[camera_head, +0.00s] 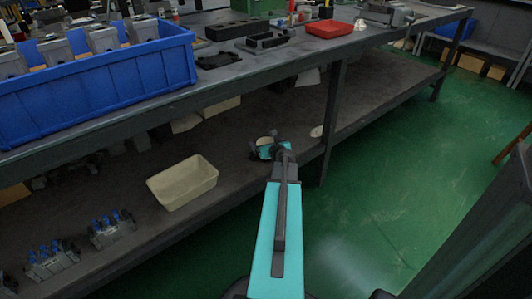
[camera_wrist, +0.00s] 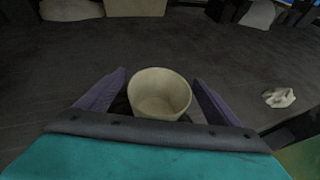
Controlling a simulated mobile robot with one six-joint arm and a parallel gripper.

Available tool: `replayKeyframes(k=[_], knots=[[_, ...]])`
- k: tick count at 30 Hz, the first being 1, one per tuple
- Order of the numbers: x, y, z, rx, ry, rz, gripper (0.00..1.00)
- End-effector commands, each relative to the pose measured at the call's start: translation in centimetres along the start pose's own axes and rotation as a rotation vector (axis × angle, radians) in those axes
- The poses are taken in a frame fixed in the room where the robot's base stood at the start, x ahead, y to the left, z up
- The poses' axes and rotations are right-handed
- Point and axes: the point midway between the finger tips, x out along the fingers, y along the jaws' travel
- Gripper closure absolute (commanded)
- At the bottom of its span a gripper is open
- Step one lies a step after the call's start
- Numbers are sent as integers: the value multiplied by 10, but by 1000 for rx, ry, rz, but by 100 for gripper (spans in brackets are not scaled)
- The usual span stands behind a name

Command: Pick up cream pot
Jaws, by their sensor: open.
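The cream pot (camera_wrist: 160,92) is round, open-topped and empty-looking. In the wrist view it stands between the two purple-grey fingers of my gripper (camera_wrist: 160,78), which are apart, with a finger on either side. A gap shows beside its upper rim; contact lower down cannot be told. In the head view my gripper (camera_head: 267,147) is over the lower shelf of the bench, and the cream pot (camera_head: 264,140) shows only in part behind it.
A cream rectangular bin (camera_head: 183,184) and blue-topped valve blocks (camera_head: 110,229) stand on the lower shelf (camera_head: 235,175). A bench leg (camera_head: 333,125) is right of my gripper. A crumpled pale piece (camera_wrist: 279,97) lies to the right. The upper bench bears a blue crate (camera_head: 110,95).

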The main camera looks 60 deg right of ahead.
Motion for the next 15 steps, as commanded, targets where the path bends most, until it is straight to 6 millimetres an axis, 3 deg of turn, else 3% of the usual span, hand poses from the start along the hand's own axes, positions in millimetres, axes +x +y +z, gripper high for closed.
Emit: replayKeyframes(k=[7, 15], knots=[[28, -1, -3, -1, -1, 0, 13], [36, 0, -2, 0, -1, -1, 13]])
